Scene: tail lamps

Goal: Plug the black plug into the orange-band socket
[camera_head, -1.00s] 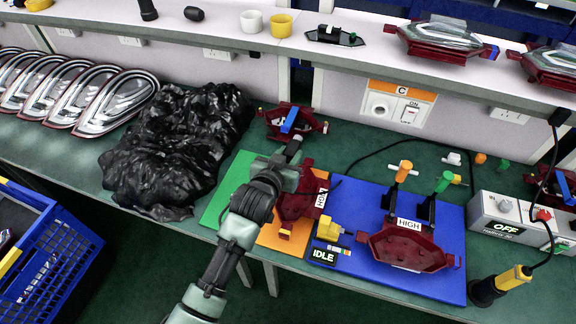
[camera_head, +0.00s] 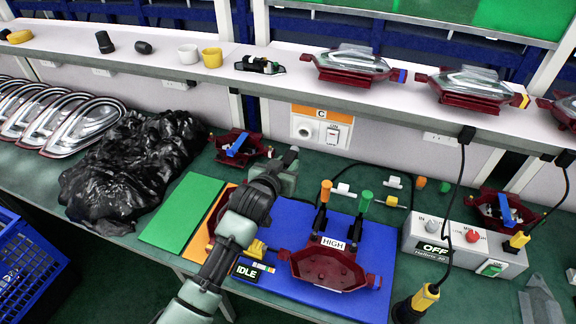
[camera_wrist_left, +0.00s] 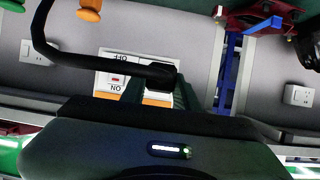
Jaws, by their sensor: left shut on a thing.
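The orange-band socket (camera_head: 304,130) is on the wall panel below the shelf, marked C, with a round outlet at left and a white switch at right. My left gripper (camera_head: 290,159) is in front of and below it in the head view. In the left wrist view, which looks upside down, the gripper (camera_wrist_left: 158,92) is shut on the black plug (camera_wrist_left: 158,75), whose black cable runs off to the left. The plug covers part of the socket plate (camera_wrist_left: 112,68) there; the outlet is hidden and I cannot tell any contact. My right gripper is not in view.
A blue mat (camera_head: 372,235) holds a red lamp housing (camera_head: 322,268) and toggle clamps. A black bag heap (camera_head: 130,170) lies left. A grey control box (camera_head: 462,246) stands right. Another red housing (camera_head: 240,147) with a blue part sits near the socket. The shelf overhangs the wall.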

